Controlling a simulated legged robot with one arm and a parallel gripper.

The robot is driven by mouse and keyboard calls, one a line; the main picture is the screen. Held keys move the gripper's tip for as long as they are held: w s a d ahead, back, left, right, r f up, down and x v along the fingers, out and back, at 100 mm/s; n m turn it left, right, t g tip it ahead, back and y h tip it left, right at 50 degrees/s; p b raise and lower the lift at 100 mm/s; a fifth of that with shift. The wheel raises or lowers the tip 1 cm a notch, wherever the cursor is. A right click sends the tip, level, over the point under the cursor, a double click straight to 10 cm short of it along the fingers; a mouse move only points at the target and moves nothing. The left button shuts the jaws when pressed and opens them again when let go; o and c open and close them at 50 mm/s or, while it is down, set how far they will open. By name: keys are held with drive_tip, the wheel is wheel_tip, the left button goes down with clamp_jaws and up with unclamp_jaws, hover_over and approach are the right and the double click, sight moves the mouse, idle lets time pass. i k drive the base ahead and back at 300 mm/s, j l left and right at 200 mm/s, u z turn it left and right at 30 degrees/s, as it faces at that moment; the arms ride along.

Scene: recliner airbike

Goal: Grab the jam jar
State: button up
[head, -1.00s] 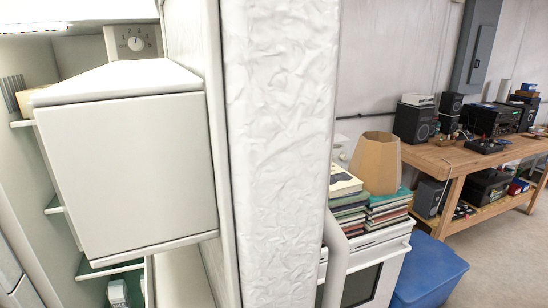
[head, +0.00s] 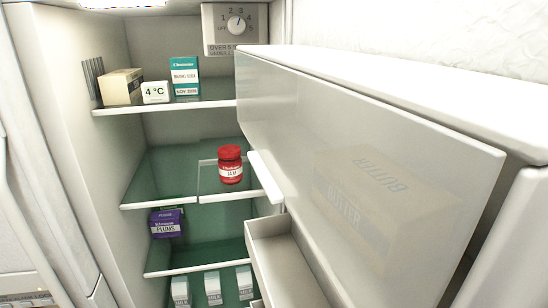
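The jam jar (head: 230,164) is small and red with a red lid and a pale label. It stands upright on the middle glass shelf (head: 160,172) of an open fridge, near the shelf's right part. The big translucent door compartment (head: 370,160) is close on its right. My gripper is not in view, so I cannot see where it is relative to the jar.
The top shelf holds a beige box (head: 121,87), a 4 °C box (head: 155,92) and a teal-white carton (head: 185,76). A purple plums box (head: 166,223) and several milk cartons (head: 213,288) are lower. The open door fills the right side.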

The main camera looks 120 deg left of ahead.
sight(231, 173)
drive_tip(key=k+j+u, duration=0.1)
drive_tip(key=u, duration=0.35)
drive_tip(key=k+j+u, duration=0.15)
drive_tip(key=k+u, duration=0.15)
drive_tip(key=u, duration=0.15)
drive_tip(key=k+j+u, duration=0.15)
drive_tip(key=u, duration=0.35)
